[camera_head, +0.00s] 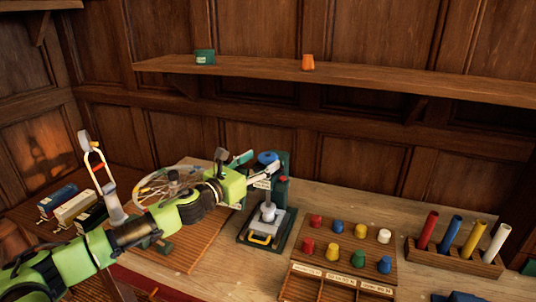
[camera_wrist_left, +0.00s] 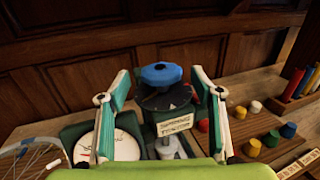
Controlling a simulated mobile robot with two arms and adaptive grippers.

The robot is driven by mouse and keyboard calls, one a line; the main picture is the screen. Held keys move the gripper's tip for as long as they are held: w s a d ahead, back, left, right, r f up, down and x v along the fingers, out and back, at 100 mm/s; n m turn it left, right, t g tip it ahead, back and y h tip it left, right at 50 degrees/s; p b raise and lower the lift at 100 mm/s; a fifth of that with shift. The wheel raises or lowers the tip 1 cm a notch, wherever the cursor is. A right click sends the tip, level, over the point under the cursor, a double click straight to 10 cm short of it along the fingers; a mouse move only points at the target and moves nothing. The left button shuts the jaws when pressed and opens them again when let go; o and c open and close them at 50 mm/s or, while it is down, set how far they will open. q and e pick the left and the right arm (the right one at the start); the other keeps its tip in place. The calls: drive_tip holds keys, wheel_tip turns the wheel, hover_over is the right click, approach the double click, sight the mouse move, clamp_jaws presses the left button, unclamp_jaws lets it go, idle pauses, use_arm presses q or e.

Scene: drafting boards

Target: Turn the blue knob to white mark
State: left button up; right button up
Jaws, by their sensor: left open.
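The blue knob (camera_head: 267,157) sits on top of a dark green press-like device (camera_head: 281,190) on the table. In the left wrist view the blue knob (camera_wrist_left: 161,74) stands above a dark dial plate (camera_wrist_left: 164,98) with small pale marks; I cannot tell which is the white mark. A label plate is on the device's front below it. My left gripper (camera_head: 259,167) is open and empty, close in front of the knob. In the left wrist view its fingers (camera_wrist_left: 158,88) appear on either side of the knob, apart from it. My right gripper is not in view.
A board of coloured pegs (camera_head: 345,246) lies right of the device, with a rack of coloured tubes (camera_head: 454,258) beyond it. A spoked wheel (camera_head: 172,180) and small boxes (camera_head: 75,207) are to the left. A wall shelf (camera_head: 400,83) runs above.

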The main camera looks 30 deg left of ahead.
sight(274, 153)
use_arm(q)
drive_tip(key=w+p, duration=0.1)
drive_tip(key=w, duration=0.1)
drive_tip(key=shift+w+d+r, duration=0.1)
drive_tip(key=shift+w+r, duration=0.05)
drive_tip(key=shift+w, duration=0.25)
drive_tip(key=shift+w+d, duration=0.15)
drive_tip(key=shift+w, duration=0.5)
drive_tip(key=c, duration=1.1)
